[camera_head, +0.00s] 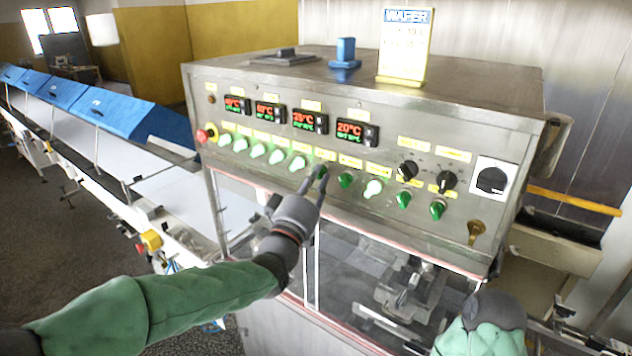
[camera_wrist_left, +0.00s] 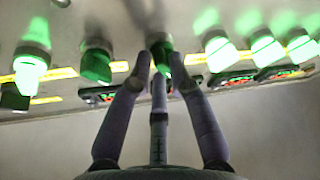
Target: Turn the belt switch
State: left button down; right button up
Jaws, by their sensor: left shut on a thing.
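A row of green rotary switches runs along the sloped steel control panel (camera_head: 300,135). My left gripper (camera_head: 318,178) is shut on one green switch (camera_wrist_left: 165,62) near the middle of the row, with its fingers on either side of the knob. This knob looks dark green, as does the neighbouring switch (camera_head: 345,180). Several switches to its left glow bright green, and so does one further right (camera_head: 373,188). The fingers hide most of the held knob in the head view, and the switch labels are too small to read. My right gripper is not in view; only part of that arm shows at the lower right.
Lit temperature displays (camera_head: 310,121) sit above the switches. A red emergency button (camera_head: 205,135) is at the panel's left end, black knobs (camera_head: 447,181) and a large black switch (camera_head: 491,180) at the right. A wafer sign (camera_head: 405,45) stands on top. A conveyor with blue covers (camera_head: 110,108) extends left.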

pick_arm(q)
jog(key=c, duration=1.1)
grip_release()
jog(key=shift+c, duration=0.2)
jog(key=v, duration=1.2)
